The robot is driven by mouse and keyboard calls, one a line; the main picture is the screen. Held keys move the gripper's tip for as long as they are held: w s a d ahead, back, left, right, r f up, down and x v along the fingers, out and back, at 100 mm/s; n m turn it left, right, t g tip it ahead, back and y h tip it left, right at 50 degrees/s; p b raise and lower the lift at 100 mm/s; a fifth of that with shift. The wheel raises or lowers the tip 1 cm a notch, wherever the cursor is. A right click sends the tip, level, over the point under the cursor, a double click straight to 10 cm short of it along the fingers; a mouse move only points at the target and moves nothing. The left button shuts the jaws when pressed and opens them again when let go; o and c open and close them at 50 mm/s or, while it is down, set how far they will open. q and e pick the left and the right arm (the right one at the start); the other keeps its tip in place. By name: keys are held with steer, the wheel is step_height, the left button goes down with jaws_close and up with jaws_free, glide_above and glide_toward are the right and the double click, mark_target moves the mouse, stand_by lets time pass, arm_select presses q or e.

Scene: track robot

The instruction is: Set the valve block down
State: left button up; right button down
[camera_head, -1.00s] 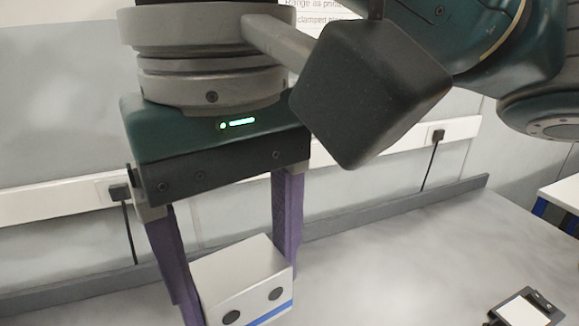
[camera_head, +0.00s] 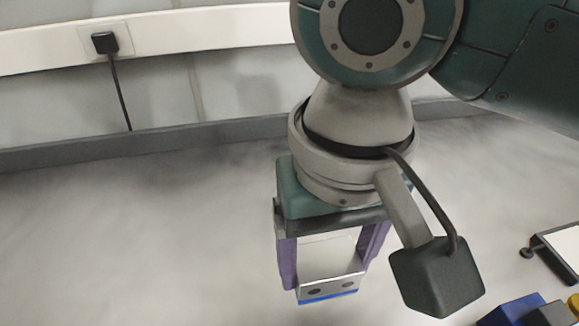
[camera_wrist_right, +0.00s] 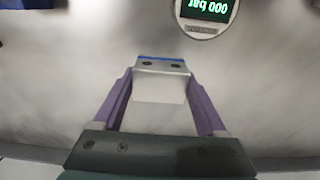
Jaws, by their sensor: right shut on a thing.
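The valve block (camera_head: 330,262) is a pale grey-white block with a blue stripe along its lower edge and two dark round holes in its front face. My right gripper (camera_head: 330,270) is shut on it, with a purple finger on each side. The block also shows between the fingers of my right gripper (camera_wrist_right: 160,85) in the right wrist view, where the valve block's blue-striped end (camera_wrist_right: 162,64) points away from my palm. The block is over the grey table top (camera_head: 140,220); I cannot tell whether it touches. My left gripper is not in view.
A black-framed device with a white panel (camera_head: 562,248) lies at the right. Blue and yellow things (camera_head: 530,310) sit at the lower right. A round gauge with a green digital display (camera_wrist_right: 207,12) shows in the wrist view. The table's left and middle are clear; a wall with a socket (camera_head: 104,42) stands behind.

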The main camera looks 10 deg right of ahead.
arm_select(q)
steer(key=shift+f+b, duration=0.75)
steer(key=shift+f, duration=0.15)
arm_select(e)
step_height(320, 180, down, 6)
steer(key=shift+r, duration=0.15)
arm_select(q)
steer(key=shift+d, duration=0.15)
arm_select(e)
steer(key=shift+f, duration=0.25)
steer(key=shift+f, duration=0.1)
jaws_free()
